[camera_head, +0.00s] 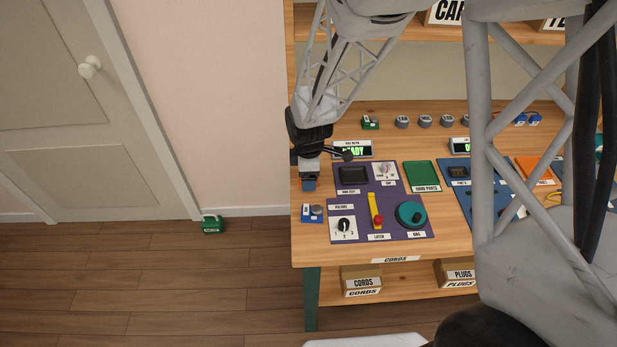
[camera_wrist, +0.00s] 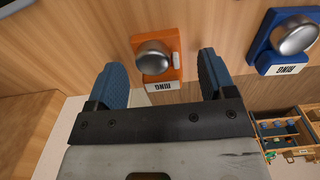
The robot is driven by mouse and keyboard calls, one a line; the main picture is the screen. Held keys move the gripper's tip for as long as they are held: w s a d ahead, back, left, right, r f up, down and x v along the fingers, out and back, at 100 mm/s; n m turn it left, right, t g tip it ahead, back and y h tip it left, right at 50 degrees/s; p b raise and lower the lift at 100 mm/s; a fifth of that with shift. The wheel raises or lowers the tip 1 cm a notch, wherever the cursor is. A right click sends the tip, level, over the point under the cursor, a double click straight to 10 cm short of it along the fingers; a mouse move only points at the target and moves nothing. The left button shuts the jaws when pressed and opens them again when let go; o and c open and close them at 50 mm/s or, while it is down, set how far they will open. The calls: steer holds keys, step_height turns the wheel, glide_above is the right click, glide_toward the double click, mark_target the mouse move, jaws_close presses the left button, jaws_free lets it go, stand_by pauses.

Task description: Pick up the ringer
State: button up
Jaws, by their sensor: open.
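In the wrist view, an orange ringer block (camera_wrist: 172,72) with a silver dome and an upside-down white label sits on the wood. My gripper (camera_wrist: 160,70) is open, with one blue finger toward each side of the orange block; I cannot tell how far above it they are. A blue ringer block (camera_wrist: 275,55) with a silver dome is to the right, outside the fingers. In the head view, my gripper (camera_head: 309,184) points down over the bench's left end, and hides the orange block. The blue block (camera_head: 312,213) shows just in front of it.
Right of my gripper on the bench (camera_head: 300,252) lies a purple panel (camera_head: 345,197) with a knob, yellow latch and teal dial. A green case (camera_head: 212,224) stands on the floor, left.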

steer(key=c, duration=1.1)
steer(key=shift+r, duration=0.2)
steer(key=shift+r, duration=4.85)
